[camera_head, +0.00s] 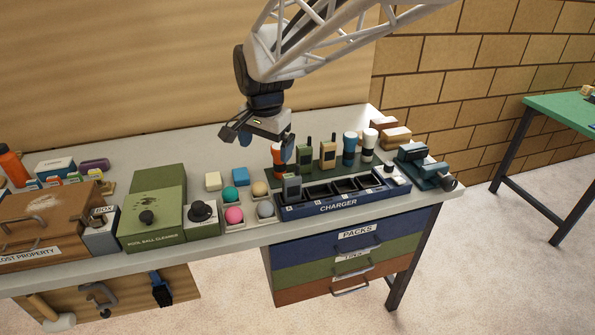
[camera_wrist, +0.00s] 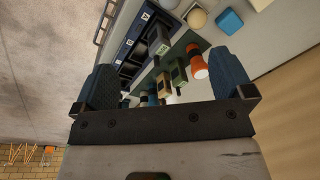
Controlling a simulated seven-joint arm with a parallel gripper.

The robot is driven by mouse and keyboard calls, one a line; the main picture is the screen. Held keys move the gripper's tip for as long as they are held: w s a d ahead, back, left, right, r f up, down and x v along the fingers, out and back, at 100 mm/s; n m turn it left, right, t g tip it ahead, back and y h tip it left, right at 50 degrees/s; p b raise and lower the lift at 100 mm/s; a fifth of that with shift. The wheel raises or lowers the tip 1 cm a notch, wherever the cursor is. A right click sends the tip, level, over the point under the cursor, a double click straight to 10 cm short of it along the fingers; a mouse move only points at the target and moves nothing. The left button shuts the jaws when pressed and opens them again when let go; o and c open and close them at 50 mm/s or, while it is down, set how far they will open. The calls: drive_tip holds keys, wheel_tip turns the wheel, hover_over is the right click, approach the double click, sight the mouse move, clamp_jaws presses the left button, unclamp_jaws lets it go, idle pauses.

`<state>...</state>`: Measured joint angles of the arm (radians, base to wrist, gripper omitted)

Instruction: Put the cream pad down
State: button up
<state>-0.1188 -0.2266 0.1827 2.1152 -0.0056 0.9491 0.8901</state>
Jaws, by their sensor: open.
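The cream pad (camera_head: 213,180) lies on the grey workbench, left of a blue block (camera_head: 240,176) and behind the ball tray. In the wrist view a pale piece at the top edge, partly cut off, looks like the pad (camera_wrist: 260,4), beside the blue block (camera_wrist: 229,21). My gripper (camera_head: 259,142) is above the bench, behind and to the right of the pad, apart from it. Its two fingers are spread wide in the wrist view (camera_wrist: 164,80), with nothing held between them.
A tray (camera_head: 249,225) holds coloured balls. The charger (camera_head: 338,207) stands to its right, with a handset (camera_head: 291,187) in its left end. Radios and an orange-and-white torch (camera_head: 278,158) stand behind it. The green pool ball cleaner (camera_head: 152,205) stands left of the pad. Bare bench lies behind the pad.

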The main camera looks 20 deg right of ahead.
drive_tip(key=s+d+f+n, duration=0.1)
drive_tip(key=s+d+n, duration=0.2)
drive_tip(key=s, duration=0.9)
drive_tip(key=s+d+f+n+t, duration=0.1)
drive_tip(key=s+d+n, duration=0.2)
drive_tip(key=s, duration=1)
drive_tip(key=n, duration=0.2)
drive_tip(key=shift+d+n, duration=0.3)
drive_tip(key=shift+d, duration=0.1)
